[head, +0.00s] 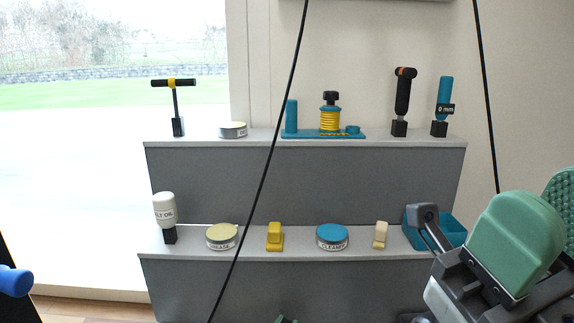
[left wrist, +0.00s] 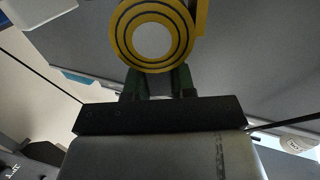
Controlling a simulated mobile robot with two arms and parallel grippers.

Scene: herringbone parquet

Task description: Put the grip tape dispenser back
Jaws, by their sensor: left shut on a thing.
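In the left wrist view, my left gripper (left wrist: 157,80) has its dark green fingers shut on a yellow round thing (left wrist: 182,58) with dark rings and a pale centre. It looks like the grip tape dispenser, seen end-on; its far side is hidden. In the head view, only a small green tip at the bottom edge may belong to this gripper, and the held thing does not show. My right gripper (head: 547,205), with green pads, stands large at the lower right. Its pads are apart with nothing visible between them.
The upper shelf (head: 207,144) holds a T-handled tool (head: 174,100), a tin (head: 233,129), a teal stand (head: 291,118) with a yellow coil and upright tools. The lower shelf (head: 193,249) holds an oil bottle (head: 165,209), tins, small blocks and a teal bin (head: 453,230). Gaps separate them.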

